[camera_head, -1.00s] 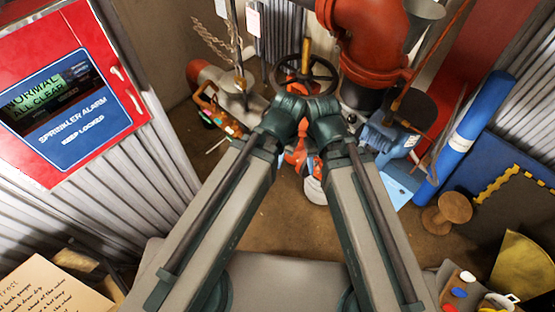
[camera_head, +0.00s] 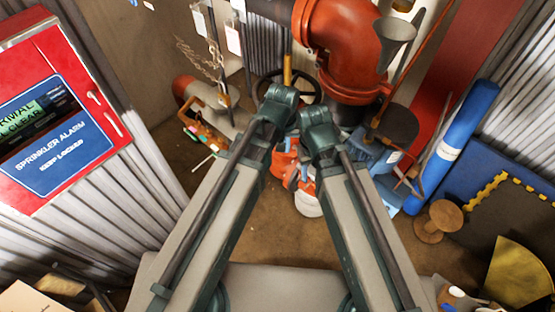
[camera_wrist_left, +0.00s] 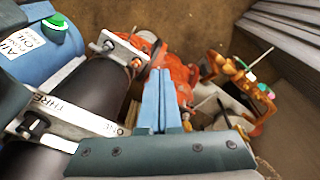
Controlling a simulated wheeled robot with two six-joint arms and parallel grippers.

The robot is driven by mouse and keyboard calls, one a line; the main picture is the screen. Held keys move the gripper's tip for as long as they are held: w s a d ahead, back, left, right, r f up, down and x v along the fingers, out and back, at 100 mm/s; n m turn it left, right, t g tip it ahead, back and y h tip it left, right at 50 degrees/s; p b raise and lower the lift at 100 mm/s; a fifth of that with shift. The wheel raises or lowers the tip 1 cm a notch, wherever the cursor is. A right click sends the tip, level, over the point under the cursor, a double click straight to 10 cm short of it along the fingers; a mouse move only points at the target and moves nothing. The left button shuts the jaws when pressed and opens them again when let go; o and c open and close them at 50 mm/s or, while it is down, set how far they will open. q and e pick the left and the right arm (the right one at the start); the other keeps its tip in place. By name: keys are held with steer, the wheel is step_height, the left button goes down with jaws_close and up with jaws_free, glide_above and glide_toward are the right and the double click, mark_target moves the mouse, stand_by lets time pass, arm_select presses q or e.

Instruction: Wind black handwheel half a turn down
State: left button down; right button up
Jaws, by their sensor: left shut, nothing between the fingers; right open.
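The black handwheel (camera_head: 318,92) stands below the big red pipe, with a brass-coloured stem (camera_head: 287,68) rising at its middle. My left wrist covers its near part, and its rim shows on both sides. My left gripper (camera_head: 280,92) is in front of the wheel in the head view; I cannot tell whether it touches it. In the left wrist view its blue fingers (camera_wrist_left: 161,90) are shut together with nothing between them; I make out no wheel there. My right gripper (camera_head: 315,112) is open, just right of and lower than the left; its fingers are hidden.
The red pipe (camera_head: 338,45) and a grey funnel (camera_head: 394,38) crowd the right of the wheel. A chain (camera_head: 200,58) and tags hang at left. A red alarm box (camera_head: 100,115) is on the left wall. A blue roll (camera_head: 455,145) leans at right. Some brown floor is clear.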

arm_select(q)
steer(key=w+d+r+n+t+h, duration=0.1)
steer(key=w+d+r+n, duration=0.1)
steer(key=w+n, duration=0.3)
steer(key=w+d+r+n+t+h+p, duration=0.1)
steer(key=w+n, duration=0.4)
steer(key=w, duration=0.8)
steer(key=shift+w+d+r+t+h, duration=0.35)
steer(key=shift+d+r+t+h, duration=0.2)
steer(key=shift+t, duration=0.25)
